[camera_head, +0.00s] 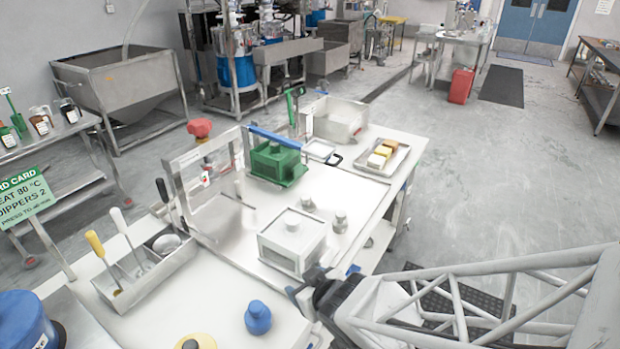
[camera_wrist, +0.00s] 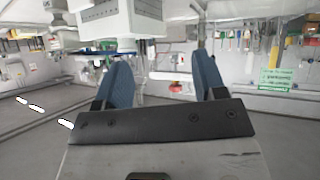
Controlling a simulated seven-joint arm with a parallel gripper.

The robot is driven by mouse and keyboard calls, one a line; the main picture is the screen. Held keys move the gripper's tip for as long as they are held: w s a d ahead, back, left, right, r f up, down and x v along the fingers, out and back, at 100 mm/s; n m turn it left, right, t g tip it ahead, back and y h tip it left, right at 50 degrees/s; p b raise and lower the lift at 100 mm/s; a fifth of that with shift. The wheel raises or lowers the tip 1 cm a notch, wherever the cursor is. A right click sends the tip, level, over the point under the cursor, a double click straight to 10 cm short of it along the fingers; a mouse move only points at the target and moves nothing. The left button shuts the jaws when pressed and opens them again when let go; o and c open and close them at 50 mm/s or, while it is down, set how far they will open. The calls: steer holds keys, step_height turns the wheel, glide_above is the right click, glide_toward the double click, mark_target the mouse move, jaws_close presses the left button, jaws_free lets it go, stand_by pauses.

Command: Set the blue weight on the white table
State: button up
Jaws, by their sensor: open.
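The blue weight (camera_head: 257,317), a rounded piece with a knob on top, stands upright on the near white table (camera_head: 222,318) in the head view. My gripper (camera_head: 320,281) is to its upper right, apart from it, at the table's right side. In the wrist view my gripper (camera_wrist: 160,72) shows two blue fingers spread apart with nothing held between them. I cannot make out the blue weight in the wrist view.
A white box with a knob (camera_head: 293,240) stands close to my gripper. Metal weights (camera_head: 340,222), a green box (camera_head: 277,163) and a tray of blocks (camera_head: 380,156) lie beyond. A utensil holder (camera_head: 150,268) and yellow disc (camera_head: 196,341) share the near table.

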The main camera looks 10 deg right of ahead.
steer(key=d+r+m+g+h, duration=0.3)
steer(key=d+r+h, duration=0.1)
steer(key=d+r, duration=0.3)
steer(key=s+d+r+m+g, duration=0.1)
steer(key=s+r+g, duration=0.3)
steer(key=s+r, duration=0.5)
steer(key=shift+d+r+m+g, duration=0.25)
steer(key=shift+r+m+g, duration=0.15)
steer(key=shift+m, duration=0.3)
steer(key=shift+f, duration=0.1)
